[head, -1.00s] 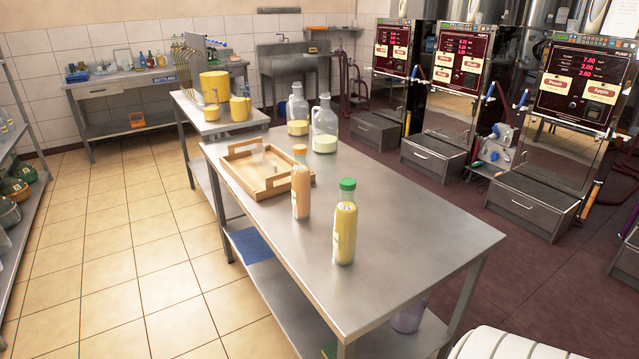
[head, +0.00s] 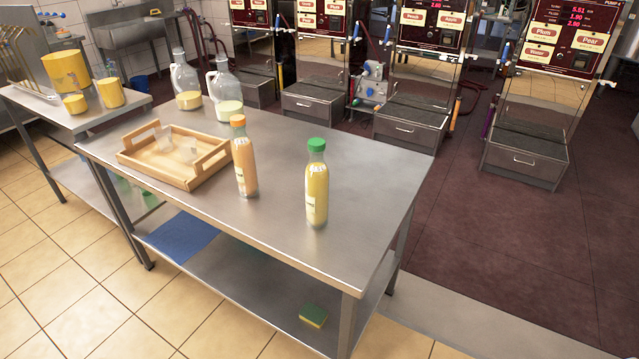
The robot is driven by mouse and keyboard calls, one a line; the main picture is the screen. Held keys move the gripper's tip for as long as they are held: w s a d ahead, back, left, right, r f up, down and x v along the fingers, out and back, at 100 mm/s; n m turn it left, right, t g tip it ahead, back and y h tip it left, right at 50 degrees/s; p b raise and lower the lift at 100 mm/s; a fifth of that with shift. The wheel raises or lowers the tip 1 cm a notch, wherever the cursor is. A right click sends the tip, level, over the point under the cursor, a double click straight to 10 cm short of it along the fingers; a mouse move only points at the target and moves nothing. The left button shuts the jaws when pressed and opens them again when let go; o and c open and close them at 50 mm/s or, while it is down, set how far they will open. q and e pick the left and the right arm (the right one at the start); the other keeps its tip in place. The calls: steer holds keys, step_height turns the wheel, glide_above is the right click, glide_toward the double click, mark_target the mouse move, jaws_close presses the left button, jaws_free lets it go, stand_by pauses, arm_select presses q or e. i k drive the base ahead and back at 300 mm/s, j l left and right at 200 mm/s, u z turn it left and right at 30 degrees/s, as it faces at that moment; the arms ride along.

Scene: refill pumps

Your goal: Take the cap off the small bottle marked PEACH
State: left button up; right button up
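Two small bottles stand upright on the steel table (head: 270,248). One has an orange cap (head: 237,121) and orange-pink contents; this orange-capped bottle (head: 245,170) stands beside the tray. The other has a green cap (head: 316,145) and yellow contents; this green-capped bottle (head: 317,190) stands nearer the table's right end. Both caps are on. Their labels are partly turned away and too small to read, so I cannot tell which is marked PEACH. Neither of my grippers is in view.
A wooden tray (head: 155,170) holds small clear glasses. Yellow containers (head: 68,72) sit on the side table. Pump machines (head: 428,60) line the back. The front of the tabletop is clear.

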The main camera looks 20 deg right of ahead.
mark_target(242, 148)
steer(key=i+j+z, duration=0.1)
steer(key=j+z, duration=0.3)
steer(key=j, duration=0.2)
steer(key=j+z, duration=0.4)
steer(key=j, duration=0.15)
steer(key=j+z, duration=0.4)
steer(key=j, duration=0.25)
